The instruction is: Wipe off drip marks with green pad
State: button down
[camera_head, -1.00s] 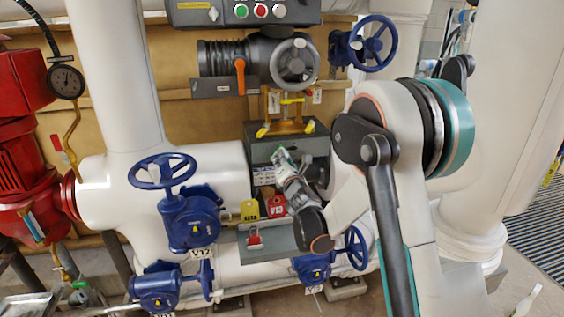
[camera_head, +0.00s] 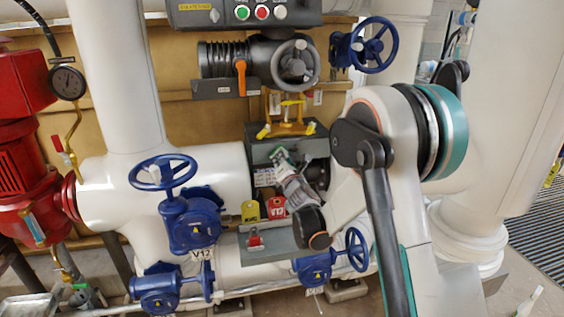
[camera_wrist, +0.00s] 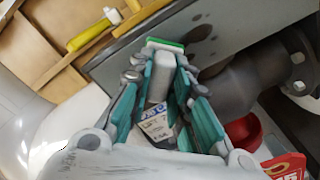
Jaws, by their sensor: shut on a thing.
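My gripper (camera_wrist: 160,68) has teal fingers shut on the pale grey block (camera_wrist: 161,80) of the wiping tool. The green pad (camera_wrist: 165,44) is at the block's far end, against or very close to a grey metal face (camera_wrist: 120,60); I cannot tell if it touches. Dark round drip marks (camera_wrist: 212,41) show on that face just right of the pad. In the head view my gripper (camera_head: 281,160) is at the front of the grey box (camera_head: 262,152) under the yellow bracket; the marks are hard to make out there.
A dark round pipe fitting (camera_wrist: 240,85) and a red ring (camera_wrist: 243,131) lie right of the fingers. A yellow-handled part (camera_wrist: 92,35) is above left. Blue valve V12 (camera_head: 192,222) stands left.

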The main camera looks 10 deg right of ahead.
jog(key=shift+w, duration=0.3)
jog(key=shift+s, duration=0.1)
jog(key=shift+w+r, duration=0.2)
jog(key=shift+r, duration=0.1)
jog(key=shift+s, duration=0.1)
jog(key=shift+s+f, duration=0.1)
jog(key=shift+s, duration=2.75)
